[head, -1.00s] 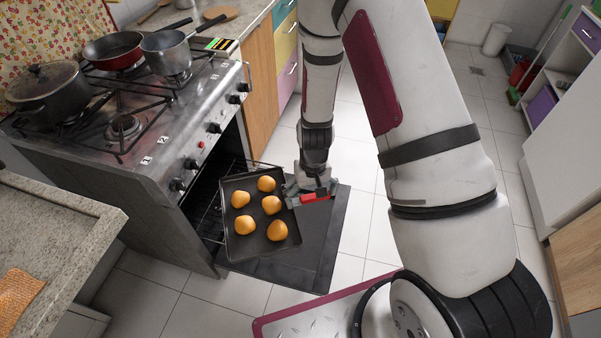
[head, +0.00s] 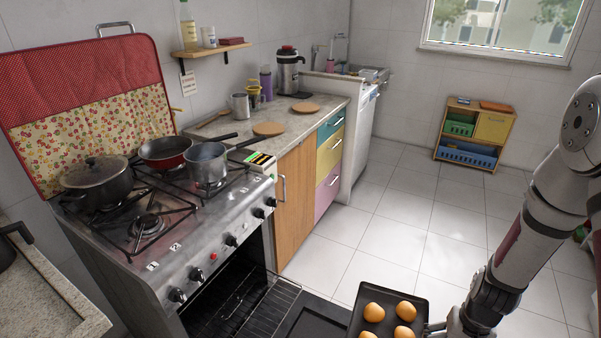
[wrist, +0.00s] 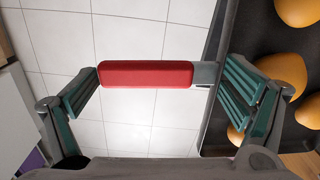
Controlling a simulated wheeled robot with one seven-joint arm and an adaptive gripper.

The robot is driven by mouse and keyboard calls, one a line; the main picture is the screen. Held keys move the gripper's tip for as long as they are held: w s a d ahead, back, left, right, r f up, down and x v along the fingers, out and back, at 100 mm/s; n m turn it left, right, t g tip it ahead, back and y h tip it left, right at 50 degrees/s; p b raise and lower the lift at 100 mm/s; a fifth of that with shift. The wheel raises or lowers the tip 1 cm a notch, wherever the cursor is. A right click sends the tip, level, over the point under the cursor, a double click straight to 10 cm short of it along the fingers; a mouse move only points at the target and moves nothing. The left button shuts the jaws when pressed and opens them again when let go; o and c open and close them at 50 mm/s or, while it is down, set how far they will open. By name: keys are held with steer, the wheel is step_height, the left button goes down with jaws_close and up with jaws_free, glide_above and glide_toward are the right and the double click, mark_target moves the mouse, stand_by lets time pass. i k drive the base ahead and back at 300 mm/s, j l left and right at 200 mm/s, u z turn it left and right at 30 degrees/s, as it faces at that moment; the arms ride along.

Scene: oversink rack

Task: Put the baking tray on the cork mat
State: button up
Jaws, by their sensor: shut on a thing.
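The dark baking tray (head: 388,299) bears several round golden buns and shows at the bottom edge of the head view, its near part cut off. It also shows along the right of the wrist view (wrist: 214,120). My gripper (wrist: 163,75) is shut on the tray, with its fingers at both ends of a red grip (wrist: 146,74) at the tray's side. In the head view my gripper (head: 438,328) is at the tray's right side, partly cut off.
The stove (head: 215,235) has a pot and two pans on top, and its oven door (head: 310,322) is open with a rack pulled out. A granite counter (head: 40,295) is at the lower left.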

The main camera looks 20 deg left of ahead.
mark_target(269, 128)
steer(key=i+z, duration=0.25)
steer(key=i, duration=3.95)
steer(key=i+l+u, duration=0.25)
steer(key=i, duration=0.3)
steer(key=i+l+u, duration=0.15)
steer(key=i+u, duration=0.15)
steer(key=i, duration=0.25)
steer(key=u, duration=1.7)
